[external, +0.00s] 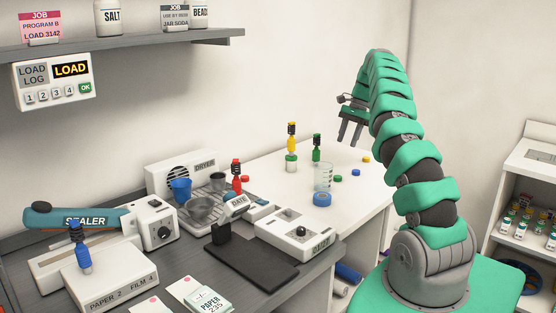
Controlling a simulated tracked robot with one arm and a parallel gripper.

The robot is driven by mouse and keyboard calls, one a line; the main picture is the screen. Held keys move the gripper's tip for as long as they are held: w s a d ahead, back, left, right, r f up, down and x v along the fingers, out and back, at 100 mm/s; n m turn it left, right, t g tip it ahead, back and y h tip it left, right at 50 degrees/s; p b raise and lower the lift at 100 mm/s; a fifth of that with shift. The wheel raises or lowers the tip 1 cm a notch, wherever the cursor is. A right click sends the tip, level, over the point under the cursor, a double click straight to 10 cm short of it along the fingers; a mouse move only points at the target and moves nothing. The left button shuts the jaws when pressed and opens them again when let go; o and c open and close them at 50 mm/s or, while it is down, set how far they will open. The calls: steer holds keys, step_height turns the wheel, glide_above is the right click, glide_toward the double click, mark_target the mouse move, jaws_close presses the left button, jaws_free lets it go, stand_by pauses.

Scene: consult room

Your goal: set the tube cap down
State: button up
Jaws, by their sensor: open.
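My gripper (349,141) is open, points down and holds nothing that I can see. It hangs above the back right of the white table (278,158). A small red piece (328,150) shows partly behind the green-topped item. Which of these is the tube cap I cannot tell. The gap between fingertips and table is hard to judge.
A yellow-topped item (292,137), a green-topped item (316,150), a clear beaker (323,176) and a blue ring-shaped roll (322,199) stand left of the caps. A dryer (183,160) and sealer (75,220) fill the left. The table's right part is clear.

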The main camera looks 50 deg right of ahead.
steer(key=w+a+r+n+t+h, duration=0.1)
steer(key=w+a+r+n+t, duration=0.2)
steer(key=a+r, duration=0.6)
steer(key=w+a+r+n+t+h, duration=0.1)
steer(key=w+a+r+n, duration=0.4)
steer(key=r, duration=0.5)
steer(key=w+a+r+n+t+h, duration=0.2)
steer(key=w+a+r, duration=0.1)
steer(key=a+r, duration=0.65)
steer(key=s+a+r+n+t, duration=0.4)
steer(key=s+a+r, duration=0.4)
steer(key=r, duration=0.4)
steer(key=s+a+r+n+t, duration=0.4)
steer(key=s+a+r, duration=0.4)
steer(key=a+r, duration=0.3)
step_height(320, 180, up, 2)
steer(key=shift+a+n, duration=0.25)
steer(key=shift+n, duration=0.45)
step_height(320, 180, down, 7)
steer(key=b, duration=0.6)
steer(key=shift+r+b, duration=0.15)
steer(key=shift+b, duration=0.15)
